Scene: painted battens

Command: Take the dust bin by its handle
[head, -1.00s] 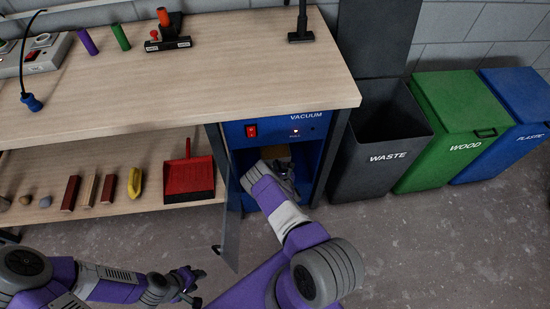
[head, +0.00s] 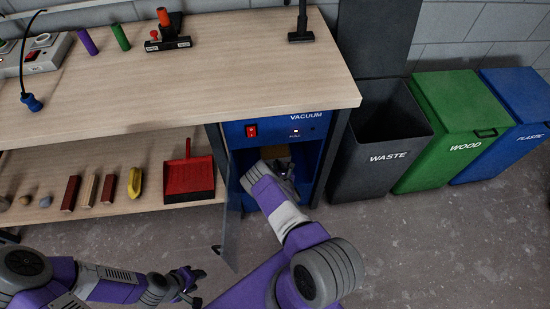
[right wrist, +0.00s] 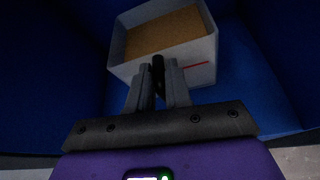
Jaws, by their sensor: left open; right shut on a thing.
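The dust bin (right wrist: 165,35) is a pale open box with brown dust in it, seen in the right wrist view inside the blue vacuum cabinet. A small part of the bin also shows in the head view (head: 277,152), mostly hidden by my right arm. My right gripper (right wrist: 159,75) is shut on the dark handle (right wrist: 158,72) at the bin's front. In the head view my right gripper (head: 287,178) reaches into the open cabinet. My left gripper (head: 190,282) is open and empty, low over the floor, away from the bin.
The vacuum cabinet's door (head: 230,215) stands open to the left of my right arm. A waste bin (head: 383,155) stands close to the right, beside a green wood bin (head: 455,130). A red dustpan (head: 189,177) is on the lower shelf. The floor in front is clear.

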